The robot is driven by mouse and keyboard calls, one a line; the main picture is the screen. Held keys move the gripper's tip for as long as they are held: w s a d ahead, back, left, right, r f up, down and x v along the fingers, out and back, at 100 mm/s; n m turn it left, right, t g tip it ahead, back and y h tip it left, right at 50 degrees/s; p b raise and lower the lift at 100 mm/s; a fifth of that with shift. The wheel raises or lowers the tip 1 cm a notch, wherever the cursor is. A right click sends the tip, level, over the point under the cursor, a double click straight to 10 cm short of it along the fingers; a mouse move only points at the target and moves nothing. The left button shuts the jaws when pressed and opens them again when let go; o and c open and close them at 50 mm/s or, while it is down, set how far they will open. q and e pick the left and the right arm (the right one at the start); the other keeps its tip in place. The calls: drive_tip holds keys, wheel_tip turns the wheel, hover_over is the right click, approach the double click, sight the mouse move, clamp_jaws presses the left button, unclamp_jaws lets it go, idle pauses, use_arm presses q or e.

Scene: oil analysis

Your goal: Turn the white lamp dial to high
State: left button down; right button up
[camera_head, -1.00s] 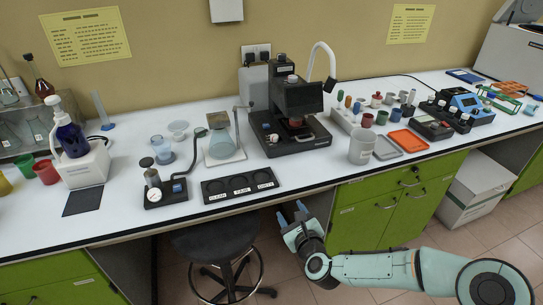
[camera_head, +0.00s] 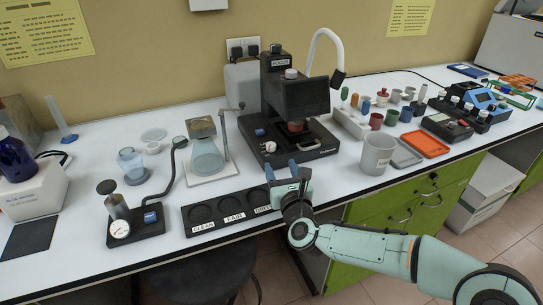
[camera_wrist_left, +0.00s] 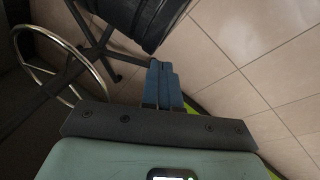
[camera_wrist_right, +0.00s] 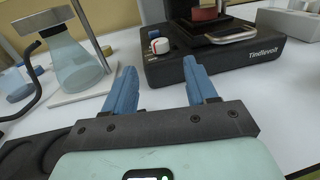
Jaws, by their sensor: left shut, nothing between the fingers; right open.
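The white lamp dial (camera_head: 269,147) sits on the front left of the black instrument's base (camera_head: 297,153). In the right wrist view the white dial (camera_wrist_right: 160,46) has a red mark and sits ahead of my fingers. My right gripper (camera_head: 282,168) is open and empty at the bench's front edge, short of the dial and not touching it. Its two blue fingers show apart in the right wrist view (camera_wrist_right: 159,70). My left gripper (camera_wrist_left: 162,72) is shut and empty, low over the floor near a stool, and is outside the head view.
A flask on a white stand (camera_head: 207,160) is left of the instrument. A black tray labelled CLEAN and FAIR (camera_head: 204,229) lies close left of my right gripper. A grey beaker (camera_head: 377,155) stands to the right. Some white bench before the instrument is clear.

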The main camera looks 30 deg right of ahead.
sight(272, 148)
drive_tip(key=shift+w+f+b, duration=0.15)
drive_tip(key=shift+w+b, duration=0.25)
drive_tip(key=shift+w, duration=0.35)
drive_tip(key=shift+b+x, duration=0.8)
drive_tip(key=shift+x, duration=0.45)
drive_tip(key=x, duration=0.3)
drive_tip(key=shift+w+d+b, duration=0.1)
drive_tip(key=shift+b, duration=0.2)
use_arm(q)
drive_tip(key=s+a+f+g, duration=0.1)
drive_tip(key=s+f, duration=0.3)
drive_tip(key=f, duration=0.2)
drive_tip(key=shift+a, duration=0.3)
use_arm(e)
drive_tip(key=shift+x, duration=0.9)
drive_tip(key=shift+d, duration=0.1)
drive_tip(key=c, duration=1.1)
